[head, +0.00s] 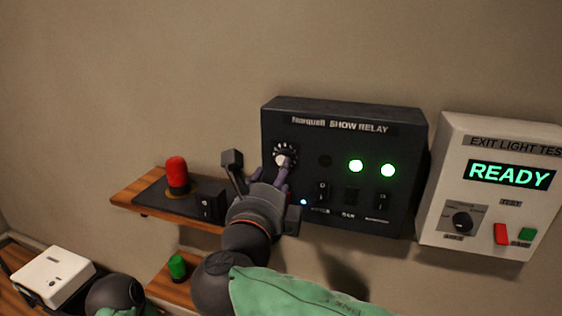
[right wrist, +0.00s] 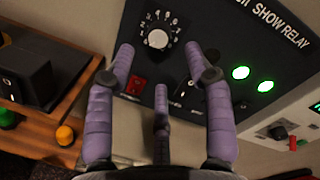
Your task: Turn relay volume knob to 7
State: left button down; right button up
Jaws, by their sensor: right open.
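The relay volume knob (head: 281,159) is a small pale dial on the dark SHOW RELAY box (head: 342,118) on the wall. In the right wrist view the knob (right wrist: 157,39) is round and white, with a ring of numbers around it; I cannot read its setting. My right gripper (head: 257,163) is open in front of the box's left part. In the right wrist view its purple fingers (right wrist: 159,55) are spread, with the knob showing between and beyond the tips. No contact with the knob is visible. My left gripper is not in view.
The box has two lit green lamps (head: 356,166) and several switches, including a red one (right wrist: 135,86). A white READY panel (head: 451,150) hangs to the right. A wooden shelf with a red-capped device (head: 177,172) is at left. A green button (head: 177,267) sits below.

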aim_at(282, 161)
jog(key=x, duration=0.5)
jog(key=shift+w+d+p, duration=0.1)
jog(key=shift+w+p, duration=0.3)
grip_shut()
